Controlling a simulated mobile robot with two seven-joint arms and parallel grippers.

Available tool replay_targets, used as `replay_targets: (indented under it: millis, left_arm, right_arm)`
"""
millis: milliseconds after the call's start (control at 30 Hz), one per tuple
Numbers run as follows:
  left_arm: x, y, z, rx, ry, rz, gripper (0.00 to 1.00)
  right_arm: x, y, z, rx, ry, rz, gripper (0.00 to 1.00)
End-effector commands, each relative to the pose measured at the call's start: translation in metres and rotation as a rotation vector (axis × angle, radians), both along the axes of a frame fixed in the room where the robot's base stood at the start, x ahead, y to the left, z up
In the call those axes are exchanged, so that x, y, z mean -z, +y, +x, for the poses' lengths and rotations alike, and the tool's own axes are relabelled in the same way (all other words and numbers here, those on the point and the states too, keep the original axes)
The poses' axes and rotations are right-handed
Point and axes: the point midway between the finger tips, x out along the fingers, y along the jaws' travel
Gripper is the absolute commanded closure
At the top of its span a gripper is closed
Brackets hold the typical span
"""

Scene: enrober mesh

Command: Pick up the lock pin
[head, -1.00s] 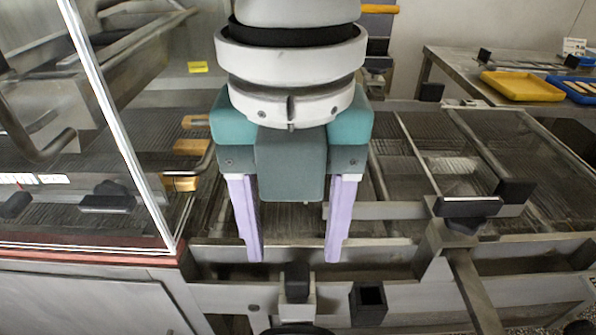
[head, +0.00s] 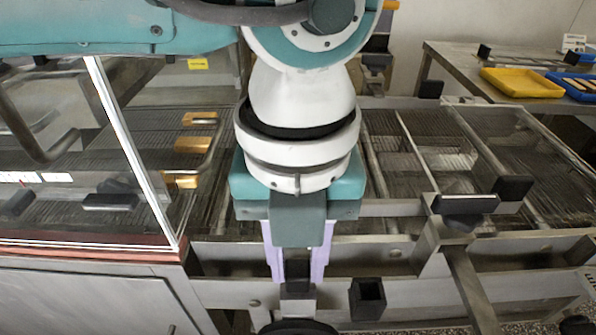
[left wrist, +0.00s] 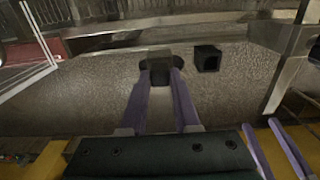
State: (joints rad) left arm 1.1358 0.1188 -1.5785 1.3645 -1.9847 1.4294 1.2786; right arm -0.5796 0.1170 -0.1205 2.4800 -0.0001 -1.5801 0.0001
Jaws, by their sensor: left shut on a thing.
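The lock pin (head: 297,270) is a dark upright block on the front rail of the machine, in the lower middle of the head view. My left gripper (head: 298,281) points down at it, with one purple finger on each side, shut on it. In the left wrist view the dark pin (left wrist: 160,72) sits between the fingertips of my left gripper (left wrist: 160,79). The fingers and palm hide part of the pin. Two purple fingers of my right gripper (left wrist: 272,128) show at the lower right of the left wrist view, apart with nothing visible between them.
A hollow black square socket (head: 367,299) is on the front rail just right of the pin. A clear guard panel (head: 90,160) stands left. A metal bracket with a black knob (head: 466,205) is to the right. A yellow tray (head: 522,84) lies on the back table.

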Motion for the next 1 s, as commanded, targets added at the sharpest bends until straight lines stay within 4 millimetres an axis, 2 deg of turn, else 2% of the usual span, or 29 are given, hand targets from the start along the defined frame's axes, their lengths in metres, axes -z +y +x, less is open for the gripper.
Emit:
replay_targets:
  millis: [33, 100, 667, 867, 1000]
  left_arm:
    - [0.0, 0.0, 0.0, 0.0, 0.0, 0.0, 0.94]
    - [0.0, 0.0, 0.0, 0.0, 0.0, 0.0, 1.0]
    - [-0.005, 0.0, 0.001, 0.0, -0.001, -0.002, 1.0]
    - [-0.03, 0.0, 0.001, 0.001, -0.004, -0.002, 1.0]
    - [-0.062, 0.0, 0.001, 0.003, -0.006, -0.003, 1.0]
  right_arm:
    - [0.0, 0.0, 0.0, 0.0, 0.0, 0.0, 0.5]
    - [0.0, 0.0, 0.0, 0.0, 0.001, 0.0, 0.5]
    - [0.0, -0.001, 0.0, -0.001, 0.002, -0.003, 0.5]
    - [0.0, -0.002, 0.0, -0.003, 0.001, -0.006, 0.5]
    - [0.003, -0.002, 0.0, -0.003, 0.001, -0.006, 0.5]
